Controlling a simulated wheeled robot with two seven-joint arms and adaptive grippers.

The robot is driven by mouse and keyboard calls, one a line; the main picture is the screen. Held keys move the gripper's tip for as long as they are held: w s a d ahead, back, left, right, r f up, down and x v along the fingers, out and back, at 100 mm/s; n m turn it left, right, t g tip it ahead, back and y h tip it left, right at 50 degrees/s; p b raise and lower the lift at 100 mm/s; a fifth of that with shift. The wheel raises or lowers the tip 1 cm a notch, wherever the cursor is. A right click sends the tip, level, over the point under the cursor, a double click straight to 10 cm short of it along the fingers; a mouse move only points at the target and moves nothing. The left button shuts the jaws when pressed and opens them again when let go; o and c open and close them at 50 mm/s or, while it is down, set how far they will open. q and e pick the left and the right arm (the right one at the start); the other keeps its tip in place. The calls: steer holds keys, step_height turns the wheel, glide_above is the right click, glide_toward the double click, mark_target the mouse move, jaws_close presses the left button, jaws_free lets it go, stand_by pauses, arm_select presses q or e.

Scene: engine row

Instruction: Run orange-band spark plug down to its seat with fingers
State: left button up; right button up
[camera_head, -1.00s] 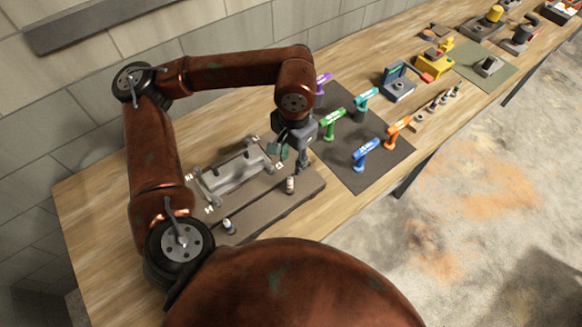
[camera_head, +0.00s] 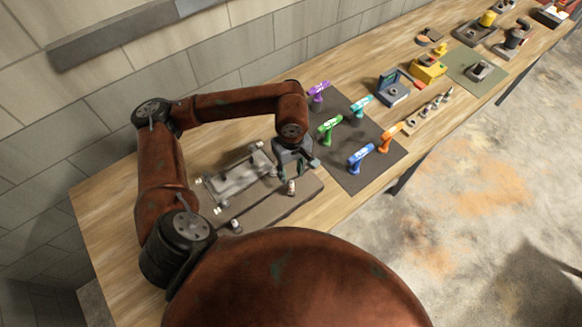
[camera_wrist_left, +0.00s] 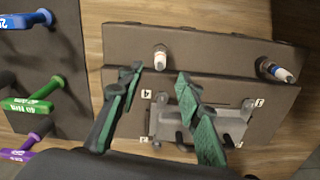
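My left gripper (camera_head: 293,172) is at the front edge of the engine block (camera_head: 262,208), just behind a small upright spark plug (camera_head: 291,187). In the left wrist view its two green-padded fingers (camera_wrist_left: 160,76) are apart and empty. That plug (camera_wrist_left: 160,58) stands in the block beyond the fingertips, roughly in line with the gap; its band colour is too small to be sure of. A second plug (camera_wrist_left: 272,70), with a white body and a bluish band, leans at the block's other end; it also shows in the head view (camera_head: 235,226). My right gripper is not in view.
A grey bracket part (camera_head: 240,175) lies on the block behind the plugs. A dark mat (camera_head: 352,184) to the right holds several coloured drivers, including a blue one (camera_head: 360,157) and a green one (camera_head: 329,128). A wooden rack (camera_head: 427,115) of small parts is beyond.

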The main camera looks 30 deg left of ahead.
mark_target(291, 181)
arm_select(q)
steer(key=shift+f+p, duration=0.7)
steer(key=shift+f, duration=2.75)
jaws_close()
